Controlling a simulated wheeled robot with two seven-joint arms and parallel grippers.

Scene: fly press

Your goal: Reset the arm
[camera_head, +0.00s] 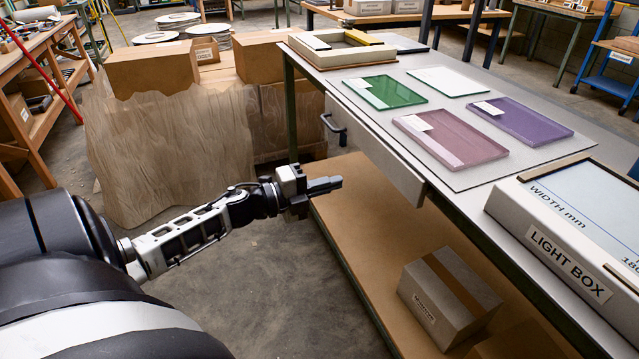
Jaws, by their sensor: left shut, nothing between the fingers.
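My left arm (185,238) comes in from the lower left and reaches toward the workbench. My left gripper (326,185) is shut and empty. In the picture it lies below and left of the drawer handle (334,128), apart from it. The drawer front (375,150) sits under the bench top. I cannot tell the exact gap between the gripper and the bench. My right gripper is not in view.
The bench top (420,68) bears green (386,92), pink (450,137) and purple (520,120) panels, a clear one (448,81) and a light box (545,250). A cardboard box (448,297) sits on the lower shelf (345,205). Cartons (150,68) stand behind.

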